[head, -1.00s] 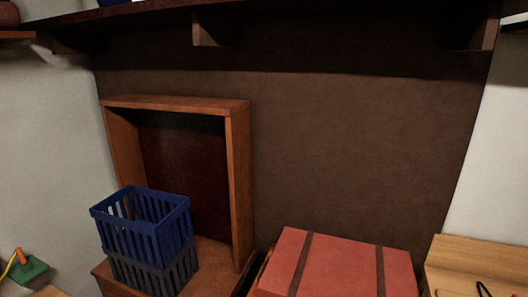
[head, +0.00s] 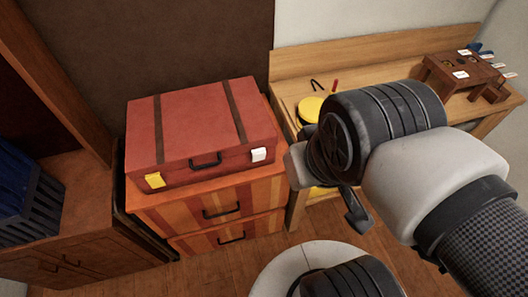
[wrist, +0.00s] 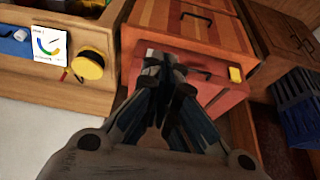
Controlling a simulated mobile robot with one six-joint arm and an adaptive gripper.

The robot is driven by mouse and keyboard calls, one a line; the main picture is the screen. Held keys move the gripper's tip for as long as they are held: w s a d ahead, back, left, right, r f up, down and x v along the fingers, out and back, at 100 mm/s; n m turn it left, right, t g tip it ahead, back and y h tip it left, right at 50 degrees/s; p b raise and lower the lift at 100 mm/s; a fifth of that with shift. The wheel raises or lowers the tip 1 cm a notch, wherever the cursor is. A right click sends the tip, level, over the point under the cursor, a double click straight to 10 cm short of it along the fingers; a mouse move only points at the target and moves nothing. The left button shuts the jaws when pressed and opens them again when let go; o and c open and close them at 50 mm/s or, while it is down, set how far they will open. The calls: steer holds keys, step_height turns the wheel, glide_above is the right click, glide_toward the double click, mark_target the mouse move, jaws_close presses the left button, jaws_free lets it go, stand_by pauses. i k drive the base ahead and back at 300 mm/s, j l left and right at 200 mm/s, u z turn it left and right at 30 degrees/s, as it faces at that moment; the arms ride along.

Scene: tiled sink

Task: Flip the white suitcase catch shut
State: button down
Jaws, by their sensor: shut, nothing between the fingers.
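The red suitcase (head: 190,118) lies closed on a striped chest. Its white catch (head: 259,155) is on the front face, right of the black handle (head: 206,161); I cannot tell its exact angle. A yellow catch (head: 155,181) is at the front left, and it also shows in the wrist view (wrist: 235,74). My gripper (wrist: 164,62) is shut and empty, overlapping the suitcase's front in the wrist view. The fingers largely cover the white catch's area there. In the head view my arm is right of the suitcase, apart from the white catch.
The striped chest (head: 228,206) has black drawer handles. A wooden desk (head: 291,88) stands to the right, with a yellow round object (head: 310,108) and a dark wooden rack (head: 462,74). A blue crate (head: 18,178) stands at the left. Wooden floor shows in front.

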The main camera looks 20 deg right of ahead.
mark_target(258, 154)
steer(key=l+u, duration=0.15)
steer(key=l, duration=1.35)
steer(key=i, duration=0.05)
